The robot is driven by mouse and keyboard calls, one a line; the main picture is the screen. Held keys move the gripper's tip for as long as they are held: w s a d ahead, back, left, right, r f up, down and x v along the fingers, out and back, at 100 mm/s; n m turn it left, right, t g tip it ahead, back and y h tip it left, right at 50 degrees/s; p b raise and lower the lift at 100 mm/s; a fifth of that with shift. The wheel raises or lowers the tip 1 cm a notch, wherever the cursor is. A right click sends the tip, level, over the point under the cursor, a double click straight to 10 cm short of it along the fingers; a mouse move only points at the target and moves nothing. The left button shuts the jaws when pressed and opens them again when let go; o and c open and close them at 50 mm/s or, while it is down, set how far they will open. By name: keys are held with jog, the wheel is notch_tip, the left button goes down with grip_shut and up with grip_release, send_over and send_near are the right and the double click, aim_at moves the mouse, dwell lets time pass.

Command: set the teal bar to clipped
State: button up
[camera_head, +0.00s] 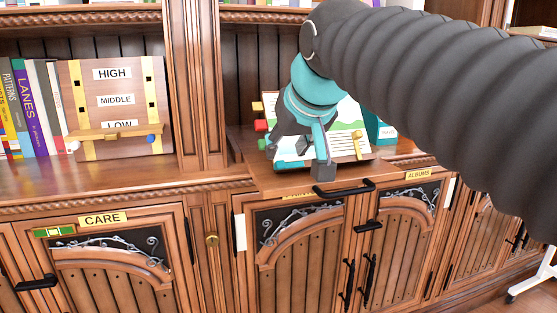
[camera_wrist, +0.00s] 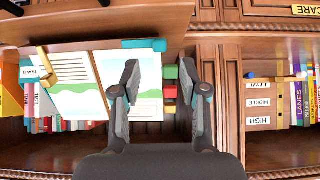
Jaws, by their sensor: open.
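An open picture book (camera_head: 345,118) leans on a stand in the middle shelf bay; it also shows in the wrist view (camera_wrist: 85,75). A short teal bar (camera_wrist: 145,44) lies along the book's edge, toward the shelf front, in the wrist view. In the head view my gripper largely hides it. A brass clip (camera_head: 357,145) stands at the other side of the book, also in the wrist view (camera_wrist: 45,65). My gripper (camera_wrist: 168,68) is open and empty, in front of the book's tab side. I cannot tell whether a finger touches the bar.
Red, green and yellow tabs (camera_wrist: 170,91) lie between my fingers in the wrist view. A HIGH, MIDDLE, LOW board (camera_head: 112,85) stands at left beside upright books (camera_head: 35,105). Cupboard doors with black handles (camera_head: 343,187) are below. A wooden post (camera_head: 200,80) divides the bays.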

aim_at(281, 166)
jog(key=shift+x, duration=2.55)
jog(key=shift+s, duration=0.1)
grip_shut()
